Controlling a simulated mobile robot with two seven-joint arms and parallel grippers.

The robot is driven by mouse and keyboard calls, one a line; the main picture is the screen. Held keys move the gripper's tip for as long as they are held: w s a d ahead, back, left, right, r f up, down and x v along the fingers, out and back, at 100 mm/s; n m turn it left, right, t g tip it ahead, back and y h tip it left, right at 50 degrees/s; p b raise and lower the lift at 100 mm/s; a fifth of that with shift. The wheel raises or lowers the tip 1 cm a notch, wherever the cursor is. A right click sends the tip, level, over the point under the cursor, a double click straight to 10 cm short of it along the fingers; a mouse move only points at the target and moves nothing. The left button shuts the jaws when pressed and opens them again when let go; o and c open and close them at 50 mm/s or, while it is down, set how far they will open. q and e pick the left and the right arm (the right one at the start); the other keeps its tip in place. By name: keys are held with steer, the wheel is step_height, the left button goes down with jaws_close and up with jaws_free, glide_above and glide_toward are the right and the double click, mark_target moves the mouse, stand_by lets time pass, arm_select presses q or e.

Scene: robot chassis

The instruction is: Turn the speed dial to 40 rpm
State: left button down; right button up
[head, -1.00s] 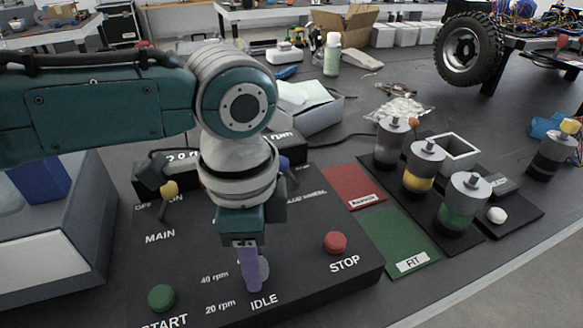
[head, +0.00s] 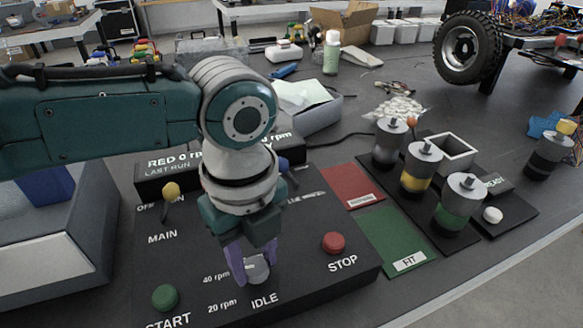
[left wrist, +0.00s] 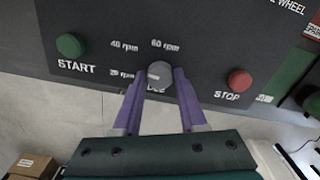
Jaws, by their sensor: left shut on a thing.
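The speed dial is a round grey knob (head: 257,268) on the dark control panel (head: 330,290), with 20 rpm, 40 rpm and IDLE printed around it. My left gripper (head: 247,277) points down at it with purple fingers on either side. In the left wrist view the dial (left wrist: 160,73) sits between the two fingertips (left wrist: 159,76), and the gripper is shut on it. That view also shows a 60 rpm label (left wrist: 165,45). Which mark the dial points at is not clear. My right gripper is not in view.
The green START button (head: 165,297) is left of the dial and the red STOP button (head: 333,243) is to its right. A yellow-tipped MAIN lever (head: 171,190) stands behind. My left arm partly covers the display (head: 165,185).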

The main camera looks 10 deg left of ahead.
mark_target(256, 266)
arm_select(q)
steer(key=shift+d+r+m, duration=0.1)
steer(key=shift+m, duration=2)
steer(key=shift+c, duration=2.2)
jaws_free()
step_height(256, 266, up, 10)
steer(key=p, duration=0.1)
steer(key=shift+p, duration=0.3)
